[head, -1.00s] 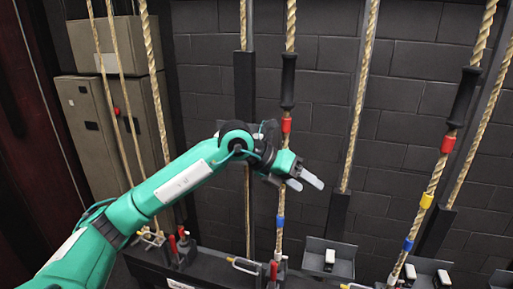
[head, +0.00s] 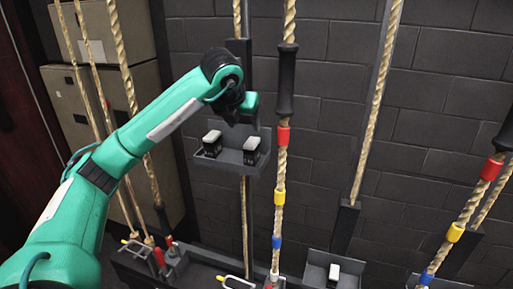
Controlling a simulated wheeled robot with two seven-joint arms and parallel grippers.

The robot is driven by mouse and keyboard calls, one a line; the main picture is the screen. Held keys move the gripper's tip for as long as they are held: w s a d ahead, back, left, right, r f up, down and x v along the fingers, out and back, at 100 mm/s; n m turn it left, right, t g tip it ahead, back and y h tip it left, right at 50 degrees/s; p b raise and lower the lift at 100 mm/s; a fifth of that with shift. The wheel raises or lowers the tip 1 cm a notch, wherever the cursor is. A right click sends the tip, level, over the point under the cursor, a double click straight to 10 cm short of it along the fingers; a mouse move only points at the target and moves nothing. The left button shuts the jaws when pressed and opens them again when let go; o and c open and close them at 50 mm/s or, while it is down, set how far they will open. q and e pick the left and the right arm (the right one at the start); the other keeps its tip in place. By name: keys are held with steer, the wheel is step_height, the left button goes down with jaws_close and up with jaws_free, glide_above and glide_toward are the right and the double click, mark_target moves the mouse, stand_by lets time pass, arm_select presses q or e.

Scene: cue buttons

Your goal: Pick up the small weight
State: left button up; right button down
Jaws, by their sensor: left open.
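Two small dark weights with pale tops, a left one (head: 212,144) and a right one (head: 251,151), stand on a raised grey tray (head: 226,170) against the wall. They look alike in size. My left gripper (head: 240,116) is just above and behind the tray's back edge in the picture, over the gap between the weights, apart from both. It is open and holds nothing; its fingertips are mostly hidden by the hand. Another similar weight (head: 333,274) sits in a lower tray (head: 318,262) at the bottom. My right gripper is not in view.
A rope with a black sleeve (head: 286,80) and red, yellow and blue bands hangs close to the right of the raised tray. More ropes hang at the left and right. Red-handled levers (head: 160,257) stand on the low rail.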

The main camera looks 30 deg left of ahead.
mark_target(251, 142)
arm_select(q)
steer(key=p+x, duration=0.2)
steer(key=x, duration=0.3)
steer(key=shift+s+d+f, duration=0.1)
steer(key=shift+s+f, duration=0.05)
steer(key=shift+f, duration=0.05)
steer(key=shift+p+x, duration=0.3)
steer(key=shift+x, duration=0.7)
steer(key=shift+w+f+p, duration=0.45)
steer(key=shift+w+p, duration=0.15)
steer(key=shift+p, duration=0.4)
steer(key=p+x, duration=0.1)
steer(key=x, duration=0.2)
steer(key=shift+w+p, duration=0.15)
steer(key=shift+p, duration=0.25)
steer(key=shift+w+f, duration=0.15)
steer(key=shift+f, duration=0.15)
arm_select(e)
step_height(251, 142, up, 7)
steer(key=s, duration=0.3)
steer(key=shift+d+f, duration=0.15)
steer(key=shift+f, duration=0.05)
arm_select(q)
jaws_close()
steer(key=shift+a+r, duration=0.1)
steer(key=shift+a, duration=0.15)
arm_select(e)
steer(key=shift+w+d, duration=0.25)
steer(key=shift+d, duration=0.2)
